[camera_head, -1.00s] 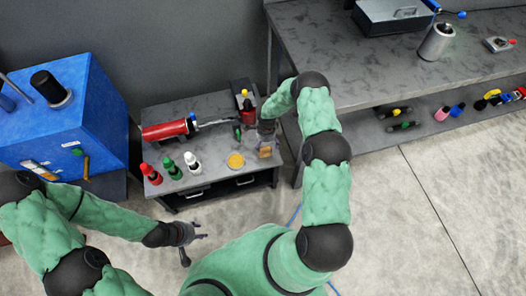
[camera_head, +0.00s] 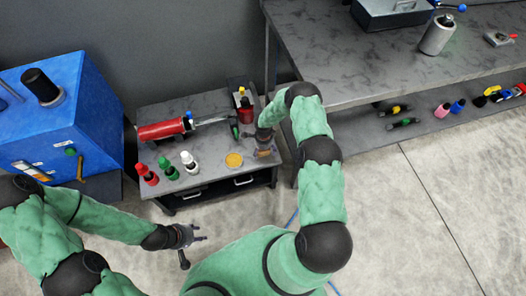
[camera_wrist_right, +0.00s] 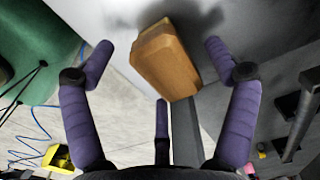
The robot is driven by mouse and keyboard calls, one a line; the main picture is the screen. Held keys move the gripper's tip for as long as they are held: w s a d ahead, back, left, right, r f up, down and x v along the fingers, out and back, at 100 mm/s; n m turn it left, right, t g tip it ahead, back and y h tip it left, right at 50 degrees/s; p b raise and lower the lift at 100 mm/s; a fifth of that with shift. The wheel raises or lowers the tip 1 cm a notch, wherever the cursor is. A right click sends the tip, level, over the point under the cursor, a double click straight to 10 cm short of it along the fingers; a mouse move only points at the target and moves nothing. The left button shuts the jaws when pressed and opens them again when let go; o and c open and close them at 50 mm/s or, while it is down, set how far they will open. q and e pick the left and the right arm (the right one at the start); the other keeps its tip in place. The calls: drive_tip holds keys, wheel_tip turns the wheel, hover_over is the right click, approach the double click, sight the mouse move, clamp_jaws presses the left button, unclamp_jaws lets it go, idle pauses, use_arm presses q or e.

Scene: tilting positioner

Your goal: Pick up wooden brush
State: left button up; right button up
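The wooden brush (camera_wrist_right: 165,62) is an orange-brown block on the grey table top in the right wrist view. In the head view the brush (camera_head: 264,154) is small and partly covered, near the front right corner of the small table. My right gripper (camera_wrist_right: 160,58) is open, with purple fingers spread on either side of the brush and a third finger below it; I see no clear contact. In the head view the right gripper (camera_head: 265,142) is right at the brush. My left gripper (camera_head: 196,240) is open and empty, over the floor in front of the table.
The small table (camera_head: 205,150) also holds a yellow round tin (camera_head: 234,160), red, green and white bottles (camera_head: 168,168), a red cylinder tool (camera_head: 165,130) and a green-handled tool (camera_head: 235,130). A blue cabinet (camera_head: 55,120) stands left. A large workbench (camera_head: 350,60) stands right.

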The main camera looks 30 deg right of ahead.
drive_tip(key=c, duration=1.2)
drive_tip(key=shift+r, duration=0.1)
drive_tip(key=shift+r+p, duration=0.3)
wheel_tip(320, 180, up, 2)
drive_tip(key=shift+r+p, duration=0.25)
drive_tip(key=shift+p, duration=0.4)
drive_tip(key=s+a+r+p, duration=0.2)
drive_tip(key=s+a+r, duration=0.4)
drive_tip(key=s+r, duration=0.3)
drive_tip(key=shift+s+a+r+p, duration=0.15)
drive_tip(key=shift+s+r+p, duration=0.25)
drive_tip(key=shift+s, duration=1.35)
